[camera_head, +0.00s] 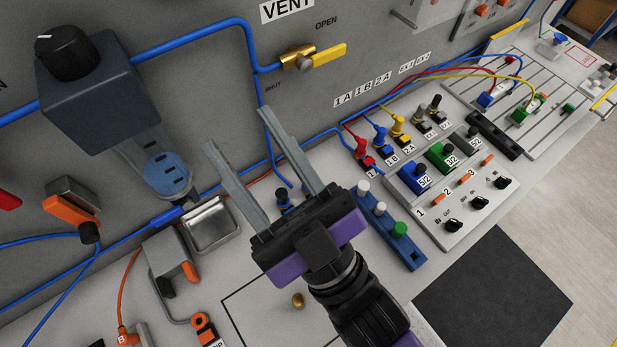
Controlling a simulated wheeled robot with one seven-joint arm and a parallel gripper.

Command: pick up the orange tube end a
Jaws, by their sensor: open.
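My gripper (237,129) is in the middle of the view, with its two long grey fingers spread apart and nothing between them. The fingers point up and left toward the grey panel. A thin orange tube (128,268) runs at the lower left down to an orange fitting (124,337) with a letter that looks like B, at the bottom edge. A stretch of thin orange tube also shows behind my fingers, by the metal tray. I cannot make out an end marked A; it may be hidden behind my gripper or out of view.
A brass valve with a yellow handle (322,56) is above. A blue manifold (398,240) and a valve panel (466,218) are right. A dark mat (493,293) lies clear.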

